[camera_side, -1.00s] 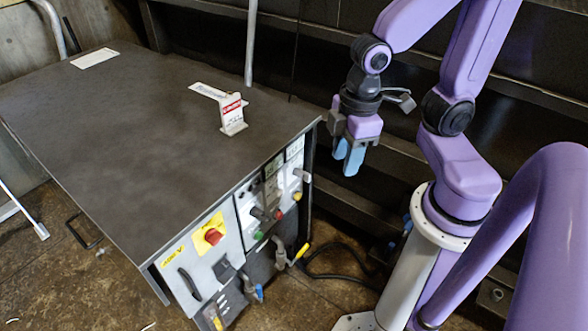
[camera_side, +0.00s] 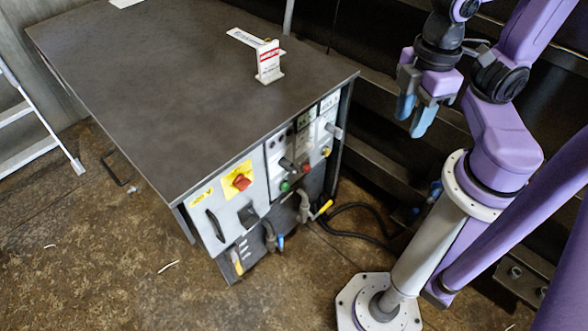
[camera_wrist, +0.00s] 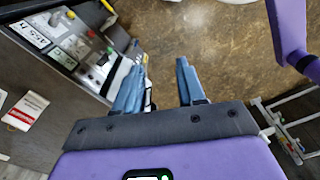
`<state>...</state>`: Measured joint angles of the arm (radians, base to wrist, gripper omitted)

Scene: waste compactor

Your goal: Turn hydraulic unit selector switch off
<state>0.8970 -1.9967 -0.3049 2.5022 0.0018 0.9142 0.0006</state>
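The hydraulic unit is a dark cabinet (camera_side: 200,80) with controls on its front panel. A red rotary switch on a yellow plate (camera_side: 242,182) sits at the panel's left. Two grey lever-like switches sit further right, a lower one (camera_side: 287,164) and an upper one (camera_side: 335,131). I cannot read which is the named selector or its setting. My gripper (camera_side: 414,114) hangs right of the cabinet's near corner, fingers down, touching nothing. In the wrist view my gripper (camera_wrist: 158,85) is open and empty; the panel, with a grey switch (camera_wrist: 103,59), is at upper left.
A red-and-white label on a stand (camera_side: 269,62) rises from the cabinet top. Hoses (camera_side: 305,208) and a black cable (camera_side: 360,208) lie below the panel. Dark shelving stands behind my gripper. The brown floor (camera_side: 150,270) in front is mostly clear. A ladder (camera_side: 30,125) stands at left.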

